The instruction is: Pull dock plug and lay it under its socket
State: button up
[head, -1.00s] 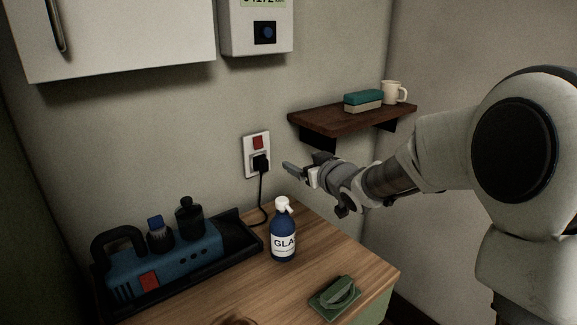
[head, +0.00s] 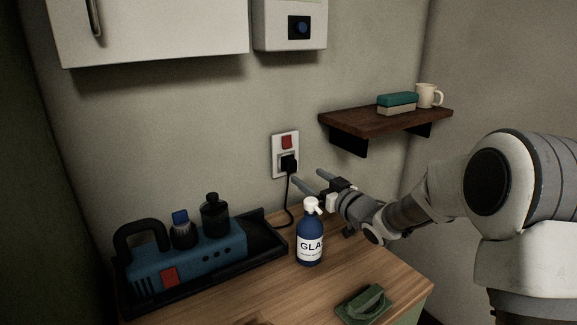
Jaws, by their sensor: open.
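The black dock plug (head: 289,164) sits in the white wall socket (head: 279,168), below a red switch. Its black cord (head: 289,200) hangs down to the bench and runs toward the black dock tray (head: 265,236). My gripper (head: 309,178) is open and empty, just right of the plug. Its two fingers point left toward the wall, and they look apart from the plug. The exact gap in depth cannot be told from this view.
A blue spray bottle (head: 310,238) stands on the wooden bench (head: 265,293) below my gripper. A blue machine (head: 190,258) with bottles sits in the tray. A green scrubber (head: 366,303) lies at the front. A dark shelf (head: 370,123) holds a sponge (head: 397,103) and mug (head: 428,95).

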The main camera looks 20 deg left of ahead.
aim_at(294, 167)
jog(key=shift+p+x, duration=0.4)
jog(key=shift+x, duration=3.95)
grip_shut()
jog(key=shift+s+d, duration=0.1)
jog(key=shift+b+v, duration=0.7)
jog(key=shift+v, duration=2.15)
jog(key=shift+p, duration=0.3)
